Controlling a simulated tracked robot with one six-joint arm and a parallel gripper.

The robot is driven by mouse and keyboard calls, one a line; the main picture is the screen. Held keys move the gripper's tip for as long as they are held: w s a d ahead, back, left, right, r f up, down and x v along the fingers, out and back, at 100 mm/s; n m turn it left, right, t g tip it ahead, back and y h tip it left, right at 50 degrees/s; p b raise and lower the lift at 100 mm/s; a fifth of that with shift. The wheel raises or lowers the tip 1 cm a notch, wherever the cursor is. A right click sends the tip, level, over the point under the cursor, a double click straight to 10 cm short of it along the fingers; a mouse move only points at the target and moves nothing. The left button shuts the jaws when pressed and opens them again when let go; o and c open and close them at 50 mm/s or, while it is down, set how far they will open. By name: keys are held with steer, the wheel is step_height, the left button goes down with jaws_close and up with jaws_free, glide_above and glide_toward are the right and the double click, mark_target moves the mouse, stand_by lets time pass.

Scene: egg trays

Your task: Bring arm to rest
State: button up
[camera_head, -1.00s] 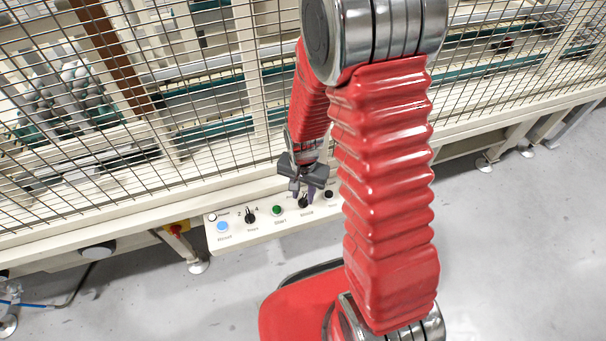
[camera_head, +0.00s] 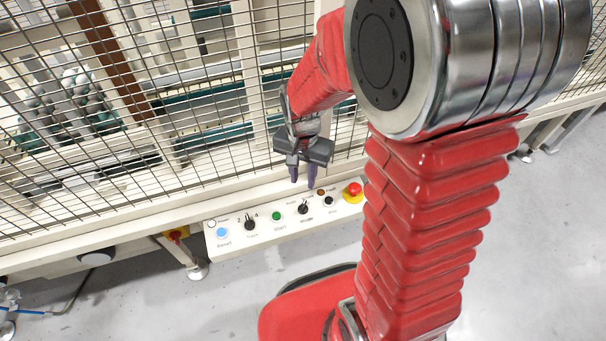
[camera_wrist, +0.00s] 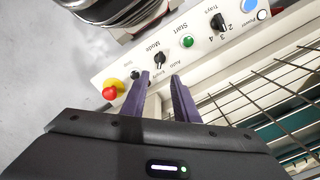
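My gripper (camera_head: 302,178) hangs above and just behind the control panel (camera_head: 262,236), in front of the wire fence, with its purple fingers pointing down. In the wrist view my gripper (camera_wrist: 160,80) shows two purple fingers with a gap between them and nothing held. The tips appear near the black Mode knob (camera_wrist: 158,72), which also shows in the head view (camera_head: 303,207); the gripper looks apart from it. My red arm reaches in from the right side of the head view.
The panel carries a blue Reset button (camera_head: 222,230), a black Trays knob (camera_head: 249,222), a green Start button (camera_head: 277,216) and a red emergency stop (camera_head: 354,189) on yellow. The wire fence (camera_head: 120,170) stands close behind. Open grey floor (camera_head: 180,310) lies in front.

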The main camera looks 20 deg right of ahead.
steer(key=shift+r, duration=0.2)
stand_by(0.6)
steer(key=s+r+n+t, duration=0.2)
steer(key=s+r+n, duration=0.2)
steer(key=r, duration=0.6)
steer(key=s+r+n+t, duration=0.3)
steer(key=s+r, duration=0.5)
steer(key=r, duration=0.3)
steer(key=shift+a+r+n+t, duration=0.15)
steer(key=shift+r+n+t, duration=0.15)
steer(key=shift+n, duration=0.3)
steer(key=shift+c, duration=0.2)
stand_by(1.6)
